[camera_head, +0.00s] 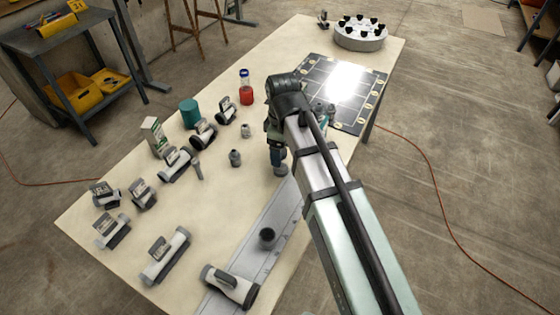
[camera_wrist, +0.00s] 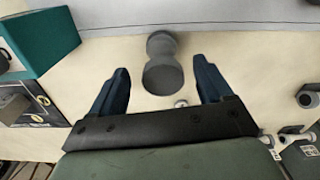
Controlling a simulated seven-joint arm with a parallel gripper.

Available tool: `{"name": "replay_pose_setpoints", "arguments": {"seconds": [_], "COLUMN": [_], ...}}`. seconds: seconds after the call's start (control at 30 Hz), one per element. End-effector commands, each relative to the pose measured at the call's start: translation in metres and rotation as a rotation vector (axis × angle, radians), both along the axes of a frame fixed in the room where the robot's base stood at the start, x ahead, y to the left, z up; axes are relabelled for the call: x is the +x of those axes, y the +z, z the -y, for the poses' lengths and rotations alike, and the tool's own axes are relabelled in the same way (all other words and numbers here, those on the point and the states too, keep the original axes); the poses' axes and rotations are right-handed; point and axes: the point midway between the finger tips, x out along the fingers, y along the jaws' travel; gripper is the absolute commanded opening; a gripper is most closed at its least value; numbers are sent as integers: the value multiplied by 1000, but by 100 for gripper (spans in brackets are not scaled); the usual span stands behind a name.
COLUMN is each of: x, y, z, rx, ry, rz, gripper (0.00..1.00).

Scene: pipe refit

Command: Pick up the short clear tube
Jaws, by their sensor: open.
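In the wrist view, a grey piece with a narrow waist and two wider round ends (camera_wrist: 162,72) stands on the cream table between my two blue fingers. I cannot tell whether it is the short clear tube. My gripper (camera_wrist: 160,68) is open, with a clear gap on both sides of this piece. In the head view my gripper (camera_head: 280,162) points down over the middle of the table, partly hidden by my arm. Several white-bodied tube pieces with dark grey ends lie at the left, such as one tube piece (camera_head: 166,256) and another tube piece (camera_head: 203,134). No plainly clear tube can be picked out.
A dark board (camera_head: 352,75) and a round rack (camera_head: 360,36) are at the back. A red bottle (camera_head: 246,92), teal cylinder (camera_head: 190,112) and white-green box (camera_head: 154,137) stand left. A teal block (camera_wrist: 40,38) is left of my fingers.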

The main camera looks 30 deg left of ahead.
Motion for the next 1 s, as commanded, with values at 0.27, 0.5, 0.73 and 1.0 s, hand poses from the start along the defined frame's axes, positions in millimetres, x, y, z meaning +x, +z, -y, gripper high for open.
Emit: {"name": "replay_pose_setpoints", "arguments": {"seconds": [0.27,0.5,0.73,1.0], "x": [-2,-4,-3,-3], "y": [-16,-44,-53,-52], "z": [-1,-2,-2,-2], "rx": [-1,-1,1,1], "ry": [0,-1,-1,-1], "rz": [-1,-1,0,0], "gripper": [79,79,79,65]}}
